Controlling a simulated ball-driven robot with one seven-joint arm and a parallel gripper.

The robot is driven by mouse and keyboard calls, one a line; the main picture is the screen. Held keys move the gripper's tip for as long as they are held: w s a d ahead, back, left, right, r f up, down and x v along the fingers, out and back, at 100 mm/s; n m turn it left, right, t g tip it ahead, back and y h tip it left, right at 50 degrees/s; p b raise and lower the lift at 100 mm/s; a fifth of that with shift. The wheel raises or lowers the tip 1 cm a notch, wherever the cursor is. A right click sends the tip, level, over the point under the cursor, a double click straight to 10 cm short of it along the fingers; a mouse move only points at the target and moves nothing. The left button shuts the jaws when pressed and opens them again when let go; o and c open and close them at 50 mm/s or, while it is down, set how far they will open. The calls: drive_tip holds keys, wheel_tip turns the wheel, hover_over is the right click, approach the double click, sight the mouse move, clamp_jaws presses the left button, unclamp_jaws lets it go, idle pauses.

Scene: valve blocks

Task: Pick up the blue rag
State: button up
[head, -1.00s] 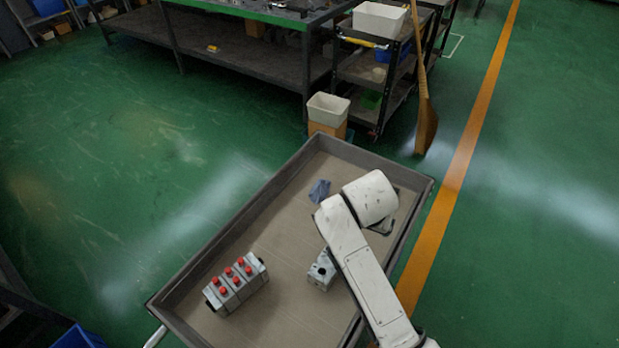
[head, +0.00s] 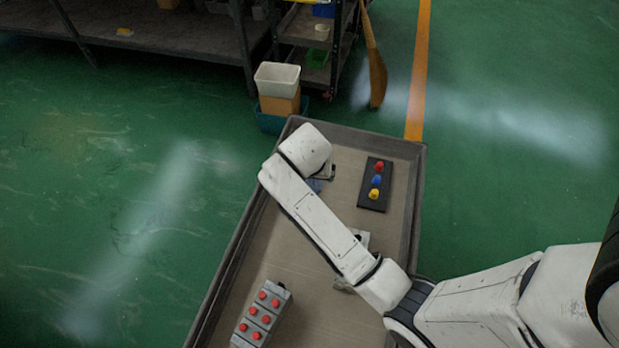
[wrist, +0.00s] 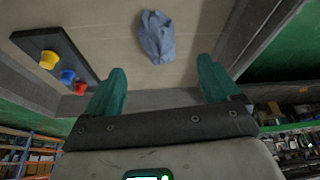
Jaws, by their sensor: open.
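The blue rag (wrist: 156,36) lies crumpled on the tray floor. In the wrist view it is just beyond the fingertips, near the middle between them. My gripper (wrist: 160,84) has two green fingers spread wide, with nothing between them. In the head view only a small part of the rag (head: 315,186) shows beside the end of my arm. My arm hides the rest of it and most of the gripper there.
The grey tray (head: 236,262) has raised walls. A black plate (head: 371,196) with red, blue and yellow knobs lies right of the rag. A valve block (head: 262,314) with red knobs stands nearer. A metal block is mostly hidden by my arm.

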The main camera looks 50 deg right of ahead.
drive_tip(key=shift+x, duration=3.6)
drive_tip(key=shift+s, duration=0.1)
drive_tip(key=c, duration=1.1)
drive_tip(key=shift+r, duration=0.15)
